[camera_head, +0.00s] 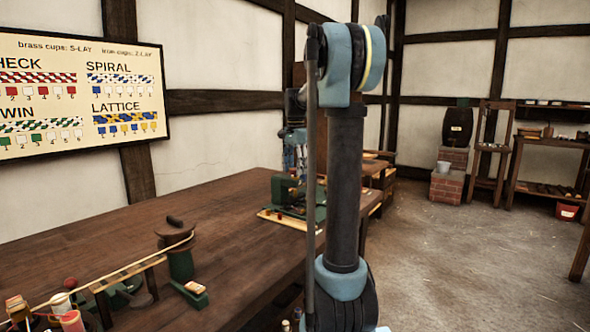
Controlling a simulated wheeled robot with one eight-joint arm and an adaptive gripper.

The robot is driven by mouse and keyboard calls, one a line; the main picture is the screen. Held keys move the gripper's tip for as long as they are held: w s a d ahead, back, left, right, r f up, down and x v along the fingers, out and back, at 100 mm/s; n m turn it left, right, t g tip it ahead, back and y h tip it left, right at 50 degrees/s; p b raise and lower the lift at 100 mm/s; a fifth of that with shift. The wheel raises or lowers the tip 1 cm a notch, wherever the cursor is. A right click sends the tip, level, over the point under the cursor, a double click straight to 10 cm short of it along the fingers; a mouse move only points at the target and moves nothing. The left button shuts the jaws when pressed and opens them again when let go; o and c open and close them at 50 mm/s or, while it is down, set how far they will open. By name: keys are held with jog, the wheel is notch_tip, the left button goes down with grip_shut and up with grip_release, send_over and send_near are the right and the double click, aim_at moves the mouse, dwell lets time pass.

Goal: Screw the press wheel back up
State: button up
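A green machine (285,190) on a pale board stands near the far right end of the long table; it may be the press. My upright arm link covers part of it, and I cannot make out a press wheel on it. My gripper (295,158) seems to hang just above or behind this machine, largely hidden by my arm. I cannot see its fingertips clearly, nor whether it is open or touching anything.
The dark wooden table (120,215) carries a green post with a wooden top (180,258) and spools (70,320) at front left. A pattern board (80,90) hangs on the wall. A barrel (457,127) stands on bricks at the back. The right floor is clear.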

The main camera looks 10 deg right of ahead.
jog(key=c, duration=0.7)
